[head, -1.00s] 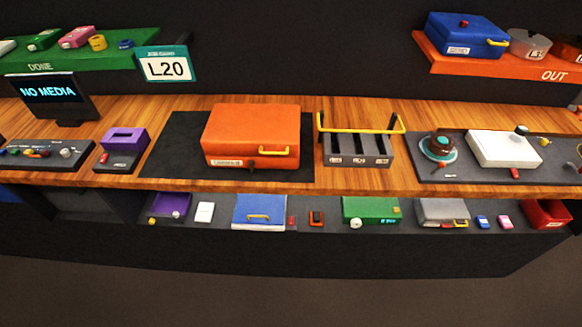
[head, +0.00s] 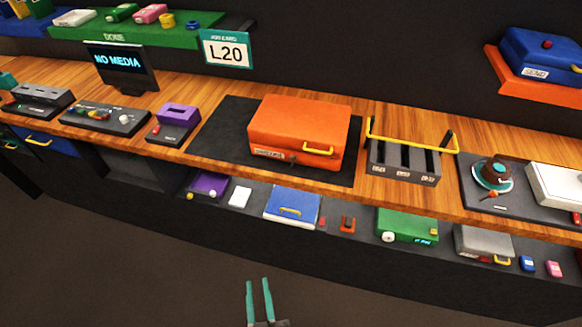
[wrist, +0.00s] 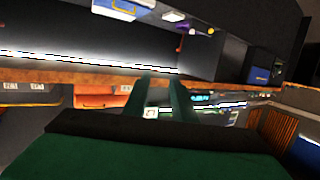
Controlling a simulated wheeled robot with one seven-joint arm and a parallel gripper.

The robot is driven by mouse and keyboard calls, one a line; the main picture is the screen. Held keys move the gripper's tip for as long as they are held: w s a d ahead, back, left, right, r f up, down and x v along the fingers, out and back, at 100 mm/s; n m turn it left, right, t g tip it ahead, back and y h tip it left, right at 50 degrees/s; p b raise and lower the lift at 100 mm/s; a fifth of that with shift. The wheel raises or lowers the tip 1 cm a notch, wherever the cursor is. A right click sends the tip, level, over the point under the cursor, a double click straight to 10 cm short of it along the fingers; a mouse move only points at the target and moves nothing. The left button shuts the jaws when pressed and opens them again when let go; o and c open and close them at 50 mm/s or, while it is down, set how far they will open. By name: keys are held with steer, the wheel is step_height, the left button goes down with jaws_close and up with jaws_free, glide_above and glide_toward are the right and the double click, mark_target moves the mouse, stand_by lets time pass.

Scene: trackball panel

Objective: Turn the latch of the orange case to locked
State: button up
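The orange case (head: 300,131) sits closed on a dark mat on the wooden counter. A yellow handle (head: 318,149) and a small dark latch (head: 292,158) are on its front face; which way the latch is turned is too small to tell. My gripper (head: 258,284) shows at the bottom of the head view, in front of and below the counter, well apart from the case. Its two fingers are parted with nothing between them. In the wrist view the gripper fingers (wrist: 162,98) point toward the counter, and part of the orange case (wrist: 97,97) shows to their left.
A grey slotted rack (head: 403,160) with a yellow bar stands right of the case. A purple box (head: 178,118) stands to its left. A lower shelf holds a blue case (head: 292,205), a green box (head: 405,223) and small items. The floor in front is clear.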

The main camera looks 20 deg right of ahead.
steer(key=w+d+r+m+h, duration=0.1)
steer(key=w+d+r+h, duration=0.15)
steer(key=w, duration=0.35)
steer(key=w+d+r+m+h, duration=0.1)
steer(key=w+d, duration=0.2)
steer(key=w, duration=0.3)
steer(key=m+h, duration=0.4)
steer(key=h, duration=0.1)
glide_toward(292, 163)
steer(key=x, duration=0.8)
steer(key=shift+w+a, duration=0.1)
steer(key=shift+c, duration=0.7)
jaws_close()
